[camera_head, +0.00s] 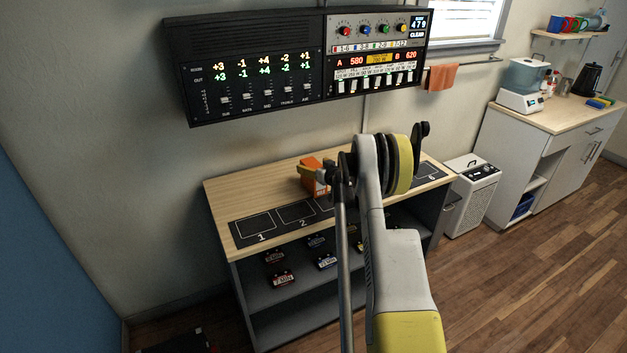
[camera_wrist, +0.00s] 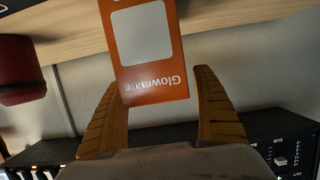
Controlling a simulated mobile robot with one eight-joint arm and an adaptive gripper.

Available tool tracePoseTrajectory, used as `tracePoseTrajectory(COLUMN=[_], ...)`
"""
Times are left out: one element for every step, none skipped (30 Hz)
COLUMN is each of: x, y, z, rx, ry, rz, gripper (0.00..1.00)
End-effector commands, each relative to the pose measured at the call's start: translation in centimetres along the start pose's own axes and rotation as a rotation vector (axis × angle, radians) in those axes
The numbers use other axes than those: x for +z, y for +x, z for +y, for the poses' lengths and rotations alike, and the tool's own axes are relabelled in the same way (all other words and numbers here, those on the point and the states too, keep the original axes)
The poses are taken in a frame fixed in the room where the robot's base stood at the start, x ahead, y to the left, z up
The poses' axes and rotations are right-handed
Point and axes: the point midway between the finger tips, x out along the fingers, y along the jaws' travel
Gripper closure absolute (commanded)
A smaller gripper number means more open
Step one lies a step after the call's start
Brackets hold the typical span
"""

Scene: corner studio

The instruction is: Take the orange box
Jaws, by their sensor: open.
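The orange box (camera_head: 312,178) stands on the wooden top of the low shelf unit, behind the black numbered mat, partly hidden by my arm. In the wrist view the orange box (camera_wrist: 153,88) has a pale panel and the upside-down word "Glowmare". My gripper (camera_wrist: 163,82) is open, with one yellow-brown finger on each side of the box's near end. In the head view my gripper (camera_head: 332,172) is at the box's right side, mostly hidden by my wrist.
The wooden shelf top (camera_head: 232,192) carries the numbered mat (camera_head: 262,224). A black control panel (camera_head: 250,70) hangs on the wall above. A dark red object (camera_wrist: 18,70) is at the left in the wrist view.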

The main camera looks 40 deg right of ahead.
Motion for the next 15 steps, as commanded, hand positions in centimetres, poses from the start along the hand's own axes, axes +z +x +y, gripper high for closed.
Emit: tracePoseTrajectory(x=[-0.03, -0.05, -0.06, -0.06, -0.06, -0.06, -0.06, -0.06, -0.06, -0.05, -0.05, -0.05, -0.05, -0.05, -0.08], y=[0.01, 0.00, -0.02, -0.03, -0.03, -0.03, -0.04, -0.04, -0.04, -0.04, -0.05, -0.05, -0.05, -0.05, -0.06], z=[0.01, 0.01, 0.01, 0.01, 0.01, 0.01, 0.01, 0.01, 0.01, 0.01, 0.01, 0.01, 0.01, 0.01, 0.02], rx=[0.000, 0.000, 0.000, 0.000, 0.000, 0.000, 0.000, 0.000, 0.000, 0.000, 0.000, 0.000, 0.000, 0.000, 0.000], ry=[0.000, 0.000, 0.000, 0.000, 0.000, 0.000, 0.000, 0.000, 0.000, 0.000, 0.000, 0.000, 0.000, 0.000, 0.000], rz=[0.000, 0.000, 0.000, 0.000, 0.000, 0.000, 0.000, 0.000, 0.000, 0.000, 0.000, 0.000, 0.000, 0.000, 0.000], gripper=[0.22, 0.22, 0.22, 0.22, 0.22, 0.33, 0.43, 0.52, 0.64, 0.73, 0.82, 0.90, 0.91, 0.91, 0.91])
